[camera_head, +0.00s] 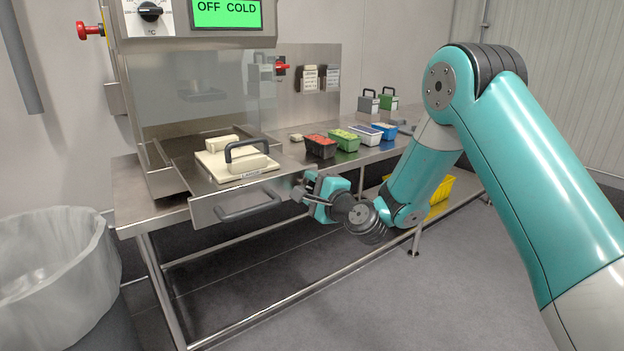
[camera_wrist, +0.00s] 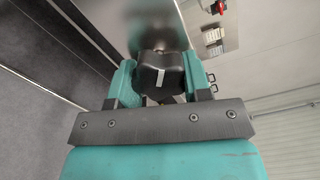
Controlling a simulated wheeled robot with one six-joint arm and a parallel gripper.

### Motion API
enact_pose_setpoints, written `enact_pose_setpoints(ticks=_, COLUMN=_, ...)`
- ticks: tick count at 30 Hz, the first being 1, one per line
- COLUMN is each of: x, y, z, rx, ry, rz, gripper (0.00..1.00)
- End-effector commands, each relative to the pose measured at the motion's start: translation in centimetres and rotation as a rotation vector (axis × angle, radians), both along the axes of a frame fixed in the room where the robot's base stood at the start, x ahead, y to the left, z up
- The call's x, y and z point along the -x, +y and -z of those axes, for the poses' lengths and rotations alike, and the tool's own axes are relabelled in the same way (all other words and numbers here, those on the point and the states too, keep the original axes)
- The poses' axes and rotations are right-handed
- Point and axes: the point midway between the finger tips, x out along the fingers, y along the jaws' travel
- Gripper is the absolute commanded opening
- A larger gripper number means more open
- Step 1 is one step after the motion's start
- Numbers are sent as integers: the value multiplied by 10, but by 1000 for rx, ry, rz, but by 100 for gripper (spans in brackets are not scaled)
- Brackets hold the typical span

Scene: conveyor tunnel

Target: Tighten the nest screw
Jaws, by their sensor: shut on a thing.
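The nest screw shows in the wrist view as a dark knob (camera_wrist: 160,72) with a white mark on its face. My gripper (camera_wrist: 163,86) has a teal finger on each side of it and is shut on it. In the head view my gripper (camera_head: 307,190) is at the right end of the drawer front, its wrist coming in from the right. The knob is mostly hidden there by the fingers. The pulled-out drawer (camera_head: 240,207) holds a cream tool plate (camera_head: 215,168) with a dark handle (camera_head: 246,152).
The sealing machine above has a green display (camera_head: 227,13) reading "OFF COLD". Filled trays, including a black one (camera_head: 320,147) and a green one (camera_head: 344,141), stand on the steel bench behind my gripper. A lined bin (camera_head: 55,270) is at left. Grey floor is clear in front.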

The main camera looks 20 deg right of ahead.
Motion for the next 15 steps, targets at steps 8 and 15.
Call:
enact_pose_setpoints(ticks=8, x=0, y=-1, z=-1, rx=-251, ry=83, rz=4, gripper=21)
enact_pose_setpoints(ticks=15, x=0, y=0, z=0, rx=-467, ry=153, rz=5, gripper=21)
